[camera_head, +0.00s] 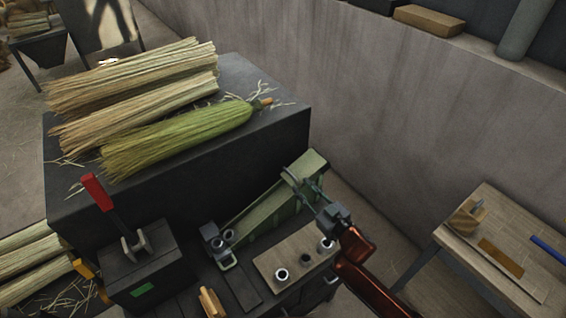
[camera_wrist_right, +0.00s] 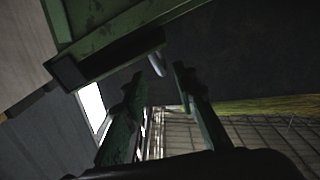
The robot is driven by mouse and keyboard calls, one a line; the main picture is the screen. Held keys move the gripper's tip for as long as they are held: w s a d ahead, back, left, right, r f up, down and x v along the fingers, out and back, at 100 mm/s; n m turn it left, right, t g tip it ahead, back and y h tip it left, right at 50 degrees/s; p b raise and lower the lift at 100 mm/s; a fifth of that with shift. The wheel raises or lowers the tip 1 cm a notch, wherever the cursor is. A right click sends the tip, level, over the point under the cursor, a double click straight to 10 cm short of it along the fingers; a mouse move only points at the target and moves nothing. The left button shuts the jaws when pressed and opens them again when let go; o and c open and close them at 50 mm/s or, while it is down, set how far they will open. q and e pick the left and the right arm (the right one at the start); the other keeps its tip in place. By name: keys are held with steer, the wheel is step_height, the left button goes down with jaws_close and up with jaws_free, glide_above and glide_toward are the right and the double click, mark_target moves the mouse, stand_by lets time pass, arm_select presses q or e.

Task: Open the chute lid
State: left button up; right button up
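The green chute (camera_head: 262,214) slopes down from upper right to lower left beside the dark block, with my right arm reaching its upper end. My right gripper (camera_head: 302,183) is at that upper end and partly overlaps it. In the right wrist view its two fingers (camera_wrist_right: 160,76) are apart, with a small grey bar (camera_wrist_right: 157,63) by the fingertips. The bar is under a green panel (camera_wrist_right: 120,35), perhaps the lid; contact is not clear. I cannot tell whether the lid stands open. My left gripper is not in view.
A dark block (camera_head: 230,160) bears straw bundles (camera_head: 135,85) and a green bundle (camera_head: 180,135). A red-handled lever (camera_head: 98,192) stands at left. A wooden table (camera_head: 500,245) is at right, and a wall rises behind.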

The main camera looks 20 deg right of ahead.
mark_target(289, 172)
steer(key=x, duration=0.7)
steer(key=shift+a+r, duration=0.2)
steer(key=shift+r, duration=0.15)
steer(key=shift+w+a, duration=0.1)
steer(key=shift+w, duration=0.55)
jaws_close()
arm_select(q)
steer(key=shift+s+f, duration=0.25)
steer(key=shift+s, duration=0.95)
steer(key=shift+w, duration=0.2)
